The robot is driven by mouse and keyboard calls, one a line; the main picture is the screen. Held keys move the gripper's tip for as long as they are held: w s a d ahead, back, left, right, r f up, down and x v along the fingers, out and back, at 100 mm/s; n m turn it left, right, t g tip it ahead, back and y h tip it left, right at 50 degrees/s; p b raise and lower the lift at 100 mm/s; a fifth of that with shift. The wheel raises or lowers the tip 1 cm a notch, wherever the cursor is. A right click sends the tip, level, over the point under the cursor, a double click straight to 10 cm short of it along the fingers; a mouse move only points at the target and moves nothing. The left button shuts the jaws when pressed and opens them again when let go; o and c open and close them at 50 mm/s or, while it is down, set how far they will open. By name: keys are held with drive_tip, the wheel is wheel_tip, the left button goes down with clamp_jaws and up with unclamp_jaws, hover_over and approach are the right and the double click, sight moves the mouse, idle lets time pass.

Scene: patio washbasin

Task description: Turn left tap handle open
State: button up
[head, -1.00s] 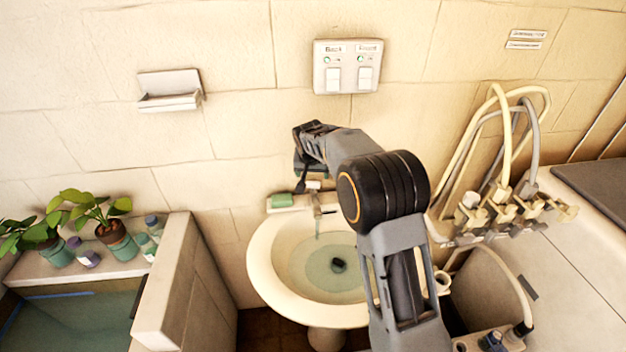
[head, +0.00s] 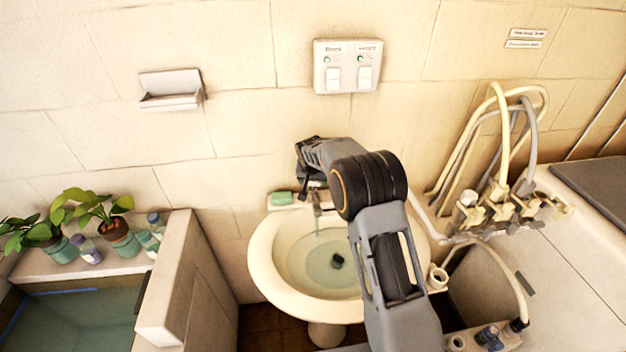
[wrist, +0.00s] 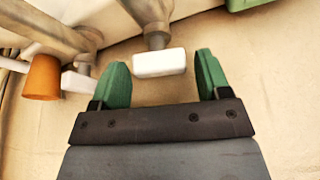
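The basin tap (head: 317,206) stands at the back of the round cream washbasin (head: 264,268) in the head view. In the wrist view a white block-shaped tap handle (wrist: 160,63) on a grey stem lies between the fingertips of my gripper (wrist: 160,62). The green fingers are apart, with a gap visible on each side of the handle. A second white handle (wrist: 76,82) shows left of the left finger, outside the grip. In the head view my arm largely hides the gripper and handles. A thin pale streak hangs below the spout; I cannot tell if it is running water.
A green soap (head: 282,198) lies at the basin's back left. An orange cylinder (wrist: 42,77) shows at the left of the wrist view. The wall rises close behind. Hoses and valves (head: 500,205) stand to the right; potted plants (head: 117,232) stand on a left ledge.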

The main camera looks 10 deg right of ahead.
drive_tip(key=c, duration=0.7)
drive_tip(key=shift+n+y+b, duration=0.4)
drive_tip(key=shift+n+y, duration=0.2)
drive_tip(key=shift+n, duration=0.9)
drive_tip(key=o, duration=0.9)
drive_tip(key=b+v, duration=0.2)
drive_tip(key=v, duration=1.2)
